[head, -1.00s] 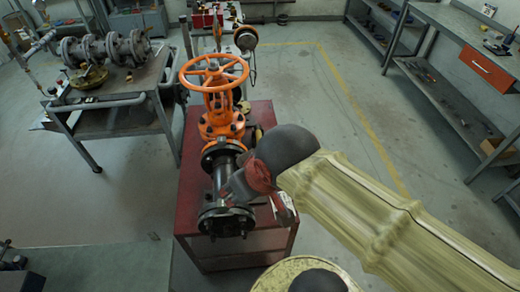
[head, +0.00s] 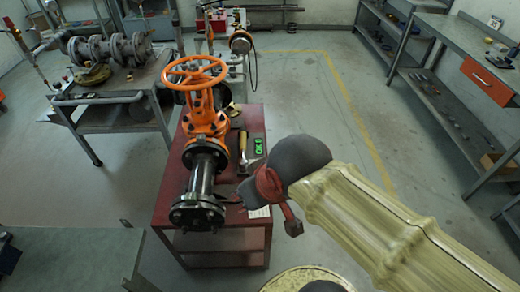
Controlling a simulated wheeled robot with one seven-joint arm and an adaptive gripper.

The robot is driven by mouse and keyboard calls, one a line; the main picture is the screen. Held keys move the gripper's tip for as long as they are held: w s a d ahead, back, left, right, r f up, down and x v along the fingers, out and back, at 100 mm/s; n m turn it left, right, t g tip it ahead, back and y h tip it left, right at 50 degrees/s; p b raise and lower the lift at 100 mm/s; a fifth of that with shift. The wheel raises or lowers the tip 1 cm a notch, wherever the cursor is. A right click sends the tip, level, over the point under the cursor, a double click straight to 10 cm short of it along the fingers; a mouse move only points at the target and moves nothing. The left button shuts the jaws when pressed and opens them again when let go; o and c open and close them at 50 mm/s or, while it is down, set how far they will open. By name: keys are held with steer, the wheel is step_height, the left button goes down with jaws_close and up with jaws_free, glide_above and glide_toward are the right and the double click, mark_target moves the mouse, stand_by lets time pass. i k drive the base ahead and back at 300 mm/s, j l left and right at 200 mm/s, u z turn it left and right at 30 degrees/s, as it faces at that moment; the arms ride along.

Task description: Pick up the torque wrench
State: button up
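I cannot make out the torque wrench for certain. A tool with a yellowish handle (head: 243,142) lies on the red table (head: 225,238), right of the orange gate valve (head: 205,115). My gripper (head: 236,194) shows only in part, as small dark shapes beyond my wrist, above the front right of the table and near the valve's front flange (head: 197,211). Its fingers are too small and covered to judge.
A grey bench (head: 118,112) with flanged piping stands at the left. A grey bench top (head: 70,255) fills the lower left. Shelving with a red drawer (head: 490,80) lines the right. The floor (head: 320,110) between the table and shelving is clear.

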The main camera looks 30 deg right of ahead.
mark_target(243, 161)
steer(key=l+u, duration=0.1)
steer(key=l, duration=0.35)
steer(key=k+l, duration=0.15)
steer(key=l, duration=0.25)
steer(key=k+l+u, duration=0.15)
steer(key=l, duration=0.7)
steer(key=i+l+u, duration=0.1)
steer(key=l, duration=0.2)
steer(key=i+l+u, duration=0.1)
steer(key=i+l, duration=0.25)
steer(key=l, duration=0.3)
steer(key=i+l+u, duration=0.15)
steer(key=l, duration=0.2)
steer(key=i+l+u, duration=0.1)
steer(key=l, duration=0.2)
steer(key=i+l, duration=0.1)
steer(key=i, duration=0.35)
steer(key=i+l+u, duration=0.15)
steer(key=i, duration=0.25)
